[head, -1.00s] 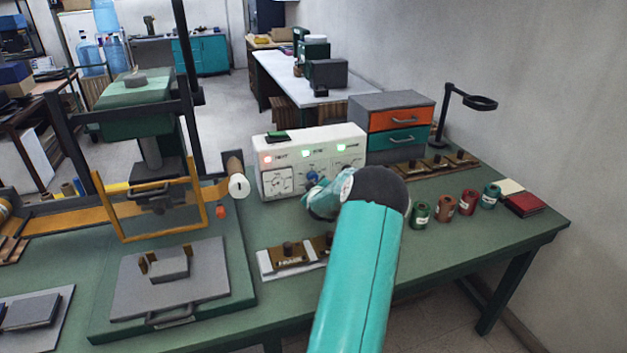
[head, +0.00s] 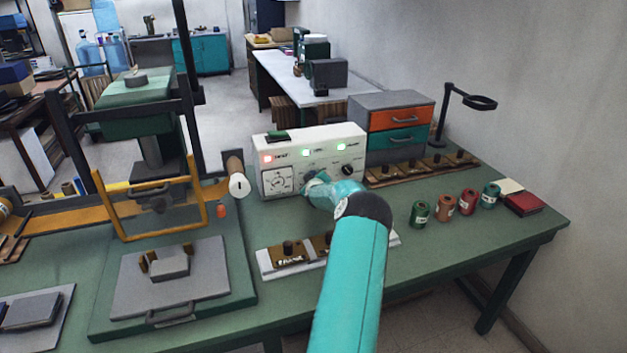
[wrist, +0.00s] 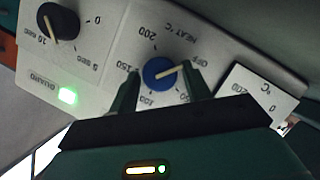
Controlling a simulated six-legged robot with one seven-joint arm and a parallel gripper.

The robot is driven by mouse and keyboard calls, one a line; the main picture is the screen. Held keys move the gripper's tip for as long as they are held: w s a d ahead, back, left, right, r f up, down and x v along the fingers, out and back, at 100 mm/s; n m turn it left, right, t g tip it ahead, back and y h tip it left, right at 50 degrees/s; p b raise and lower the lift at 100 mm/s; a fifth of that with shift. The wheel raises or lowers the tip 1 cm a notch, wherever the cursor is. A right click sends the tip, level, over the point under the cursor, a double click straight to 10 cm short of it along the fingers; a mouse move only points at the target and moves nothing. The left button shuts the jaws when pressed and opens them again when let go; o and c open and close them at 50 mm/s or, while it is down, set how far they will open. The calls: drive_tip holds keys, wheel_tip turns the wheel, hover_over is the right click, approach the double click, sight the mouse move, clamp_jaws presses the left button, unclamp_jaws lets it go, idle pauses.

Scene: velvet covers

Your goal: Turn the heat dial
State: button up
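The heat dial, a blue knob with a pale pointer line (wrist: 160,72), sits on the white control panel (wrist: 105,60), marked "HEAT °C". The wrist view shows the panel upside down, with the dial's line pointing right, near the OFF mark. My gripper (wrist: 163,88) is open, its two dark green fingers on either side of the dial, with a gap showing at each side. Whether the tips touch the panel is unclear. In the head view my gripper (head: 312,185) is at the front of the control box (head: 349,134) and largely hides the dial.
A black timer knob (wrist: 58,20) and a lit green guard lamp (wrist: 67,95) are beside the dial. A gauge (wrist: 258,95) is on its other side. A press with an orange-framed guard (head: 207,190) stands left; thread spools (head: 446,209) and drawers (head: 400,118) are right.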

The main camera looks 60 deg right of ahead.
drive_tip(key=c, duration=0.6)
drive_tip(key=shift+c, duration=0.2)
